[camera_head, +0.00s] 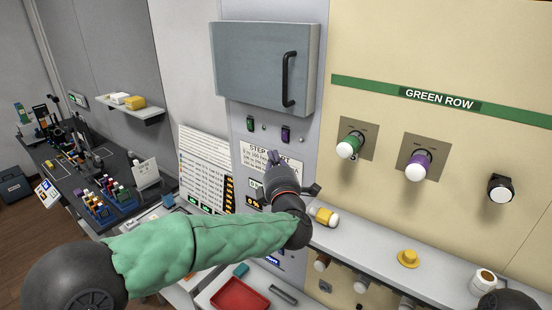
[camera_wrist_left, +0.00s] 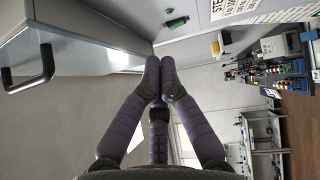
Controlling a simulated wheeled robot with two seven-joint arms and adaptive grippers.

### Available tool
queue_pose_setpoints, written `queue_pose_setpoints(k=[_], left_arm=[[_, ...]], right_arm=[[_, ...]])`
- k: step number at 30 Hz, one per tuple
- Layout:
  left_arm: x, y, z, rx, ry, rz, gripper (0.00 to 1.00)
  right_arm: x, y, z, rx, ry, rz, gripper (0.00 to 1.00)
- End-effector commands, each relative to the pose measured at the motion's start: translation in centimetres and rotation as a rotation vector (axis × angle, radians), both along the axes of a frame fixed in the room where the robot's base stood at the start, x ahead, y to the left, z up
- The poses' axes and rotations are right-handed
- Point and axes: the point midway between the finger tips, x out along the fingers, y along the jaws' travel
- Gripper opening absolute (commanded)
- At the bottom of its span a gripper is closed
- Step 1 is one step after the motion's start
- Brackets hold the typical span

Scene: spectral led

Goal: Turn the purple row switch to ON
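The purple switch (camera_head: 286,134) is a small upright rocker on the grey panel below the wall cabinet in the head view. Its position, ON or OFF, is too small to read. A similar green switch (camera_head: 250,124) sits to its left; it also shows near the top of the left wrist view (camera_wrist_left: 176,21). My left gripper (camera_head: 273,158) is in front of the panel, below the two switches and apart from the purple one. In the left wrist view its fingertips (camera_wrist_left: 159,72) meet with nothing between them. The purple switch is not visible there.
The grey cabinet (camera_head: 262,68) with a black handle juts out above the switches. A step chart (camera_head: 257,152) is partly hidden by my gripper. Right of the panel, a shelf (camera_head: 375,250) holds a yellow-and-white cylinder (camera_head: 327,217) and a yellow piece (camera_head: 407,258). Knobs stick out from the beige wall.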

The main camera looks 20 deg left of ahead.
Motion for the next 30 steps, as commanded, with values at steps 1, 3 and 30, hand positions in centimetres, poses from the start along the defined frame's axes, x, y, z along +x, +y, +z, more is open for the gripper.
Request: queue_pose_setpoints(k=[1, 3, 30], left_arm=[[0.9, 0.6, 0.2, 0.001, 0.002, 0.004, 0.00], [2.1, 1.1, 0.4, -0.001, 0.001, 0.003, 0.00], [9.2, 1.3, 1.3, 0.000, 0.000, 0.000, 0.00]], right_arm=[[0.0, 0.0, 0.4, 0.000, -0.001, 0.000, 0.67], [0.0, 0.0, 0.8, 0.000, -0.001, 0.000, 0.67], [0.0, 0.0, 3.0, 0.000, 0.000, 0.000, 0.67]])
